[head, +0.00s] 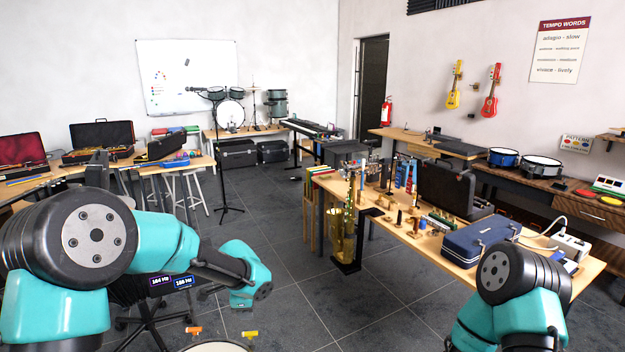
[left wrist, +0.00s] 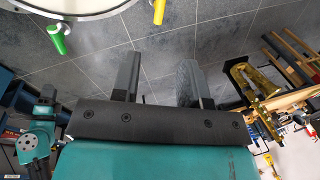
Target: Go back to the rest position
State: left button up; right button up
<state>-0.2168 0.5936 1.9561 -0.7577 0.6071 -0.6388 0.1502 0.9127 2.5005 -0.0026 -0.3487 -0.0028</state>
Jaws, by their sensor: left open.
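My left arm comes in from the left in the head view, with its teal wrist (head: 247,275) over the dark tiled floor between the tables. In the left wrist view my left gripper (left wrist: 155,78) has its two fingers well apart, with only floor tiles between them. It holds nothing. My right arm (head: 508,270) shows at the lower right of the head view, in front of the right-hand table. Its gripper is out of frame.
A round drum-like rim (head: 215,346) with orange and yellow pieces stands low at the bottom. A gold saxophone (head: 341,232) stands at the left end of the wooden table (head: 413,240), which holds a blue case (head: 480,240) and several small items.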

aim_at(251, 332)
pick_arm(q)
jog(key=w+f, duration=0.1)
jog(key=f, duration=0.8)
jog(key=w+f, duration=0.1)
jog(key=f, duration=0.4)
jog(key=shift+w+a+f, duration=0.15)
jog(key=shift+w, duration=0.2)
jog(key=shift+w+f, duration=0.1)
jog(key=shift+f, duration=0.05)
jog(key=n, duration=0.4)
jog(key=shift+w+y, duration=0.1)
jog(key=shift+y, duration=0.3)
jog(key=n+g, duration=0.1)
jog(key=n, duration=0.4)
jog(key=shift+a+y, duration=0.1)
jog(key=shift+y, duration=0.3)
jog(key=shift+w, duration=0.1)
